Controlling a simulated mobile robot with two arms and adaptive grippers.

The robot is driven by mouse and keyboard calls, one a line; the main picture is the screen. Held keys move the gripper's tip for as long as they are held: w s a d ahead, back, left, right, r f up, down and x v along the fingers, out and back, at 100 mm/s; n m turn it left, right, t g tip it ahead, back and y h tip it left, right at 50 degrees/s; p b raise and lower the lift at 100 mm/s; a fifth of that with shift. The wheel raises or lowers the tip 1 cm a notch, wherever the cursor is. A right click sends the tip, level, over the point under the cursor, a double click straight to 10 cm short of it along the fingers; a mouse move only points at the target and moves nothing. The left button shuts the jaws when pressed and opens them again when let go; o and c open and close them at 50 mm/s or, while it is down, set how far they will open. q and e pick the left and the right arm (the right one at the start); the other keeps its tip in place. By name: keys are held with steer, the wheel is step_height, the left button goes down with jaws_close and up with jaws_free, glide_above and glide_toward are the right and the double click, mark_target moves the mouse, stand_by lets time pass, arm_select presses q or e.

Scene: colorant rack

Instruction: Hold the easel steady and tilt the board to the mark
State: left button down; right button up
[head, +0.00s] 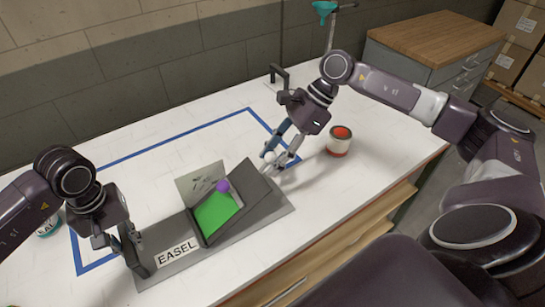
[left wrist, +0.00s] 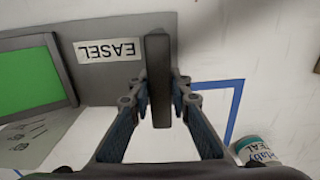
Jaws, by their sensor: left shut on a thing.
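The grey easel (head: 262,222), labelled EASEL, lies on the table; its label (left wrist: 110,50) also shows in the left wrist view. Its green board (head: 214,214) is tilted in a dark frame, with a purple ball-like knob (head: 223,185) at its upper edge. A pale plate with dark marks (head: 196,181) stands behind the board. My left gripper (head: 131,241) is shut on the easel's upright grey bar (left wrist: 158,80) at the left end. My right gripper (head: 277,158) is open and apparently empty, beyond the easel's right end, apart from the knob.
A blue tape outline (head: 165,143) marks the white table. A can with a red top (head: 339,141) stands right of my right gripper. A teal-labelled can (left wrist: 257,152) stands near the left end. A black stand (head: 277,74) is at the back edge.

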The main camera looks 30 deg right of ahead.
steer(key=v, duration=1.2)
arm_select(q)
steer(key=c, duration=1.7)
jaws_free()
arm_select(e)
steer(key=shift+d, duration=0.1)
arm_select(q)
step_height(320, 180, up, 12)
arm_select(e)
steer(key=shift+f, duration=0.1)
